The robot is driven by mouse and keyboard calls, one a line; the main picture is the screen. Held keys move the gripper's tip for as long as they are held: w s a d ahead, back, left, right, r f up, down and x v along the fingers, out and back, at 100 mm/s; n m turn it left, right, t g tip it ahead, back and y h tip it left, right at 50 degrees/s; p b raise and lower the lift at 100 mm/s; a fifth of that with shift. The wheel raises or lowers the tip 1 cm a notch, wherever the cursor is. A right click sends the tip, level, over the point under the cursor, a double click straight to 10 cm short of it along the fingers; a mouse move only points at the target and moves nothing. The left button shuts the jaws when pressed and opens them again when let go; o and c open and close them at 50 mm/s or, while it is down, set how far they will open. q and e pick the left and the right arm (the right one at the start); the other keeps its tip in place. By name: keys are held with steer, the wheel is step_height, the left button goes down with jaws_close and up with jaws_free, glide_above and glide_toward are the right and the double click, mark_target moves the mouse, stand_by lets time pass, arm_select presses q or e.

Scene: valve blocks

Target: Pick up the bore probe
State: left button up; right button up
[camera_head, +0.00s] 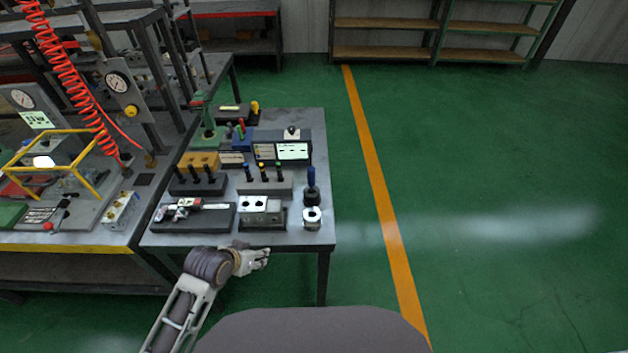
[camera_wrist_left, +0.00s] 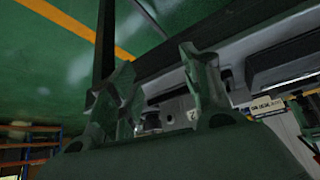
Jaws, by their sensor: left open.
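No part is labelled as the bore probe, so I cannot be sure which it is. A blue-handled tool (camera_head: 311,180) stands upright in a round black base near the table's right edge and may be it. Several thin tools with blue, yellow and green tops stand in a grey rack (camera_head: 265,188) to its left. My left gripper (camera_head: 262,257) is just off the table's front edge, below the height of the tools or close to it, open and empty. Its two fingers show spread in the left wrist view (camera_wrist_left: 152,98). My right gripper is not in view.
A silver ring block (camera_head: 312,218), a grey valve block (camera_head: 262,210) and a dark tray with a caliper-like tool (camera_head: 195,215) line the front of the table (camera_head: 322,150). A dark rack (camera_head: 198,185) and boxes stand behind. Open green floor (camera_head: 500,180) lies to the right.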

mark_target(312, 185)
arm_select(q)
steer(key=w+d+r+m+t+h, duration=0.2)
steer(key=w+d+r+h, duration=0.1)
steer(key=w+r, duration=0.3)
steer(key=w+d+r+m+t+h, duration=0.1)
steer(key=w+d+r+t+h, duration=0.1)
steer(key=w+d+r, duration=0.4)
step_height(312, 185, up, 2)
steer(key=shift+w+r+m+h, duration=0.15)
steer(key=shift+m+h, duration=0.25)
steer(key=shift+h, duration=0.2)
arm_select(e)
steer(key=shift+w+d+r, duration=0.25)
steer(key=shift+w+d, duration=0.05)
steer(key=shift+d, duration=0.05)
arm_select(q)
steer(key=shift+w+d, duration=0.1)
steer(key=shift+d, duration=0.05)
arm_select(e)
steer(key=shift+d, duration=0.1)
arm_select(q)
steer(key=x, duration=0.8)
steer(key=shift+p, duration=0.4)
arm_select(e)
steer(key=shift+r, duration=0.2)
arm_select(q)
steer(key=shift+w, duration=0.1)
steer(key=shift+w+d, duration=0.1)
steer(key=shift+d, duration=0.05)
